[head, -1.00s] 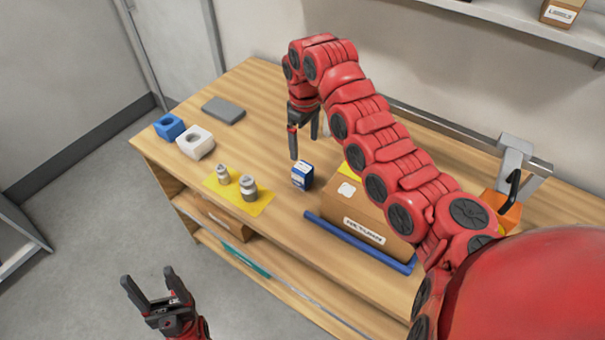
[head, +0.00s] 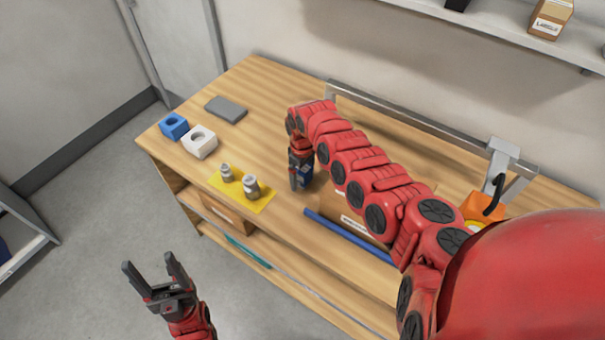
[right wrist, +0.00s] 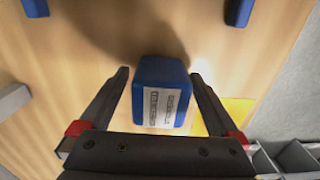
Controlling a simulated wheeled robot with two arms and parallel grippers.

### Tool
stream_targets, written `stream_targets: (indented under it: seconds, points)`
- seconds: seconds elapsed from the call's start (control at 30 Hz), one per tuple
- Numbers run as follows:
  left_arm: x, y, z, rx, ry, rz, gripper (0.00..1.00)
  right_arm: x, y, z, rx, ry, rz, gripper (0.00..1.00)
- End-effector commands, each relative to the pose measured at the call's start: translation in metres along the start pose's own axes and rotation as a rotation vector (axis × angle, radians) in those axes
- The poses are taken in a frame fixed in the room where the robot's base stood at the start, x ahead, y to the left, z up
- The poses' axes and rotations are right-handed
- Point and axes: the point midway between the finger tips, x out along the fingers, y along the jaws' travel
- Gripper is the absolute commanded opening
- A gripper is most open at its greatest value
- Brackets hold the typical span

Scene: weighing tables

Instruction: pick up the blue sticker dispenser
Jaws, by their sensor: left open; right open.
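The blue sticker dispenser (right wrist: 160,75), a small blue box with a white printed label, stands on the wooden table. In the right wrist view it sits between the two fingers of my open right gripper (right wrist: 160,85), with a narrow gap visible beside each fingertip. In the head view the dispenser (head: 307,174) is partly hidden by my right gripper (head: 299,178), which is down at it. My left gripper (head: 148,264) is open and empty, in front of the table over the floor.
A yellow mat (head: 259,204) with two small metal weights lies left of the dispenser. A blue block (head: 173,127), a white block (head: 199,142) and a grey slab (head: 226,109) are farther left. My right arm partly covers a cardboard box (head: 340,208) behind a blue bar (head: 348,236).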

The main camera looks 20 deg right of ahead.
Motion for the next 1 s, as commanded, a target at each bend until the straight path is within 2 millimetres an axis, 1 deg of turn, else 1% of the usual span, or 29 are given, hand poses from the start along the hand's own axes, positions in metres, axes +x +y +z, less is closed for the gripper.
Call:
stream_targets:
  seconds: [0.1, 0.37, 0.47, 0.5, 0.87, 0.9, 0.93, 1.0]
  points:
    - [0.0013, -0.0001, -0.0002, 0.0, 0.0, 0.0, 0.67, 0.0096, -0.0001, 0.0009, 0.001, -0.003, 0.0, 0.97]
    - [0.001, 0.0, -0.0001, 0.0, 0.0, 0.0, 0.67, 0.0121, 0.0002, 0.0004, 0.001, 0.0, 0.001, 0.97]
    - [0.001, -0.0001, -0.0002, 0.0, 0.0, 0.0, 0.67, 0.0121, 0.0003, 0.0004, 0.001, 0.0, 0.001, 0.81]
    - [0.001, 0.0, -0.0002, 0.0, 0.0, 0.0, 0.67, 0.012, 0.0003, 0.0004, 0.001, 0.0, 0.001, 0.74]
    - [0.0011, -0.0001, -0.0002, 0.0, 0.0, 0.0, 0.67, 0.0119, 0.0004, 0.0005, 0.001, 0.0, 0.001, 0.09]
    - [0.0011, -0.0001, -0.0002, 0.0, 0.0, 0.0, 0.67, 0.0119, 0.0004, 0.0005, 0.001, 0.0, 0.001, 0.02]
    - [0.001, -0.0001, -0.0001, 0.0, 0.0, 0.0, 0.67, 0.0119, 0.0004, 0.0005, 0.001, 0.0, 0.001, 0.0]
    - [0.0011, -0.0001, -0.0003, 0.0, 0.0, 0.0, 0.67, 0.0118, 0.0004, 0.0005, 0.001, 0.0, 0.001, 0.0]
